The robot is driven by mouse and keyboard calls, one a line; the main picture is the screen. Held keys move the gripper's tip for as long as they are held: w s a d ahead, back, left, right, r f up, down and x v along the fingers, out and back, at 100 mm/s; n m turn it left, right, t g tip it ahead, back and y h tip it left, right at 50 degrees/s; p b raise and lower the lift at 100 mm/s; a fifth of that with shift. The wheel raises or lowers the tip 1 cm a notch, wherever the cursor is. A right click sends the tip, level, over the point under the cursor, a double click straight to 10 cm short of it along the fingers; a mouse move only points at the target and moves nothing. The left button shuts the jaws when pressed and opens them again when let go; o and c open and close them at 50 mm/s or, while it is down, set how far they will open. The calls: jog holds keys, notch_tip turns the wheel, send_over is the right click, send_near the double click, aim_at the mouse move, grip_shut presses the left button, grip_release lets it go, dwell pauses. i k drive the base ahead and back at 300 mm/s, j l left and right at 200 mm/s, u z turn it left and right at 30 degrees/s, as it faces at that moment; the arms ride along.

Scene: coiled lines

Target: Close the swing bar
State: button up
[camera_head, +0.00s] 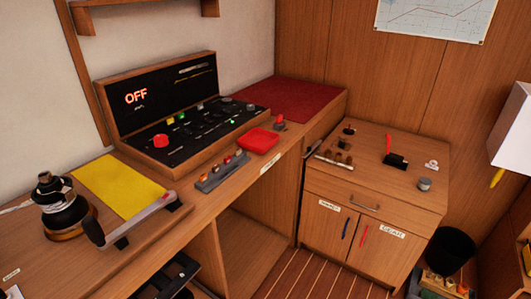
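What looks like the swing bar (146,213) is a slim grey bar with a thick dark handle (93,231) at its left end. It runs along the front edge of the counter, beside a yellow panel (120,184). A small black block (122,243) stands below its left part, and another (174,204) is at its right end. I cannot tell whether the bar is seated in these blocks. My gripper is not in view.
A black winch-like drum (64,212) stands left of the bar. Behind are a black control panel (180,128) reading OFF, a red tray (259,141) and a grey switch strip (222,172). A wooden cabinet (375,190) stands right; the striped floor (310,275) before it is clear.

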aim_at(310, 148)
jog(key=i+l+u, duration=0.1)
jog(key=i+u, duration=0.35)
jog(key=i+l+u, duration=0.3)
jog(key=i+u, duration=0.15)
jog(key=i, duration=0.2)
jog(key=i+l+u, duration=0.5)
